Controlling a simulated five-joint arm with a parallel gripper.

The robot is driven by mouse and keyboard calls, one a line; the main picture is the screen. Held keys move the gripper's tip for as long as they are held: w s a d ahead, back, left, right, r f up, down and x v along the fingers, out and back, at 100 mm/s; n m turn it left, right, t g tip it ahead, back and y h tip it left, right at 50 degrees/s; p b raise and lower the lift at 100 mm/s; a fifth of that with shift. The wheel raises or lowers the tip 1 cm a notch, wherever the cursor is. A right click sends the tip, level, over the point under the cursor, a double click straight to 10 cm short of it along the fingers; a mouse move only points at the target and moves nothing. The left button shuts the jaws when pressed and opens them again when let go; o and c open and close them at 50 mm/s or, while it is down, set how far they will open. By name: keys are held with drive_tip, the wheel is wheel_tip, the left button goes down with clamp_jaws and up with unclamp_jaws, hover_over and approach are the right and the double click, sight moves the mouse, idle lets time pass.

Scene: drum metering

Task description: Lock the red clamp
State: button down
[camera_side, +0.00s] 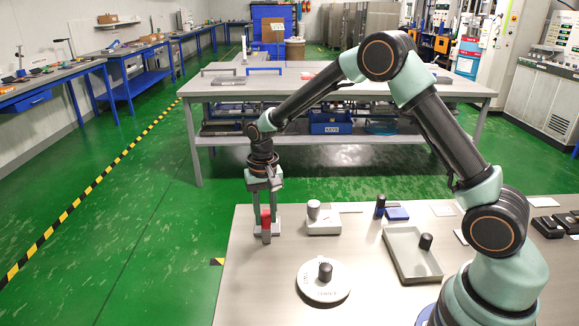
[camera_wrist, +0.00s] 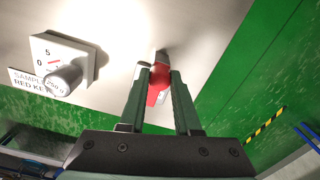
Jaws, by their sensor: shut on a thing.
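The red clamp (camera_side: 265,219) stands at the far left corner of the table (camera_side: 270,285) in the side view, on a small grey base. My gripper (camera_side: 264,226) points down over it with one finger on each side. In the wrist view the red clamp (camera_wrist: 157,84) sits between the fingertips of my gripper (camera_wrist: 158,72), which are closed on it. The fingers hide part of the clamp, and I cannot tell whether it is locked.
A white block with a grey knob (camera_side: 323,220) stands right of the clamp. A round white dial with a black knob (camera_side: 323,281) is nearer. A grey tray (camera_side: 400,262) holds a black knob. A blue block (camera_side: 397,214) lies behind it. The table's left edge is close to the clamp.

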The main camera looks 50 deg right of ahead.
sight(266, 215)
drive_tip(key=c, duration=0.6)
unclamp_jaws()
drive_tip(key=shift+r, duration=0.1)
wheel_tip(266, 215, up, 12)
drive_tip(key=shift+r, duration=0.1)
drive_tip(key=s+d+r+n+t, duration=0.1)
drive_tip(key=s+r+n+t, duration=0.2)
drive_tip(key=s+r, duration=0.45)
drive_tip(key=s+n+t, duration=0.1)
drive_tip(key=s, duration=0.2)
drive_tip(key=s+n, duration=0.1)
drive_tip(key=s, duration=0.3)
drive_tip(key=s+d+n+t, duration=0.1)
drive_tip(key=s, duration=0.3)
drive_tip(key=shift+s+f+t, duration=0.15)
drive_tip(key=shift+f+t, duration=0.1)
drive_tip(key=shift+t, duration=0.05)
